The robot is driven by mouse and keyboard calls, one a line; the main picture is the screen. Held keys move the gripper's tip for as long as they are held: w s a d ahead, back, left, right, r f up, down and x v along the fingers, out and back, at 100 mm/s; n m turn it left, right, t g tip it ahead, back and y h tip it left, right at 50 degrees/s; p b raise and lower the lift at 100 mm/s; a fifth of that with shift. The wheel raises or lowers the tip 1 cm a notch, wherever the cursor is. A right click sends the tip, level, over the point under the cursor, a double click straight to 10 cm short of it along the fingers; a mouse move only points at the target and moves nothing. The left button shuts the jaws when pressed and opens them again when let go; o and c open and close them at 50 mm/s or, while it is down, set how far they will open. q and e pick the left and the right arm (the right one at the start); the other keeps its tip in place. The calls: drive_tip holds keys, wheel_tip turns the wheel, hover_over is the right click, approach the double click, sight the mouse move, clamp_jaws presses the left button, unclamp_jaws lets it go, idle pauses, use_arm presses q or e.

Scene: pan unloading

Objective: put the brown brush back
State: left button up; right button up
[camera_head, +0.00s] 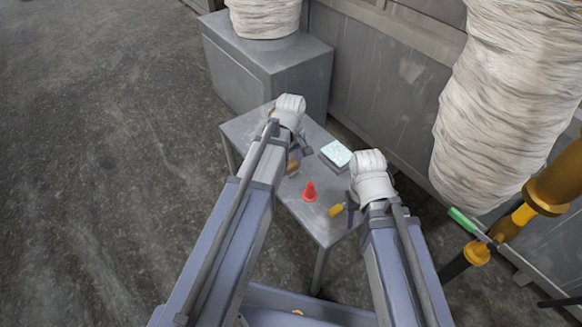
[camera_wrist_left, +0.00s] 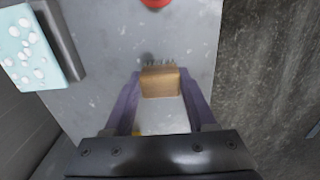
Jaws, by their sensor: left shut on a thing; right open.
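The brown brush (camera_wrist_left: 160,82) is a small wooden block with dark bristles along its far edge in the left wrist view. My left gripper (camera_wrist_left: 158,95) is shut on it, one finger on each side. In the head view the brush (camera_head: 293,167) shows beside my left gripper (camera_head: 299,157), over the grey table (camera_head: 240,130). I cannot tell whether it touches the tabletop. My right gripper (camera_head: 347,211) is open at the table's near right side, close to a yellow object (camera_head: 336,210). I cannot tell whether that object lies between its fingers.
A red cone (camera_head: 309,191) stands on the table between the grippers. A light blue white-spotted block (camera_head: 336,152) lies on a dark base near the right edge. A grey box (camera_head: 260,62) stands behind the table. A wrapped white column (camera_head: 510,105) and yellow pipework (camera_head: 545,190) are at right.

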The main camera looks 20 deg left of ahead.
sight(291, 163)
use_arm(q)
drive_tip(key=shift+f, duration=0.15)
drive_tip(key=o, duration=1.3)
wheel_tip(291, 163, up, 12)
drive_tip(key=p, duration=1.2)
drive_tip(key=shift+r, duration=0.25)
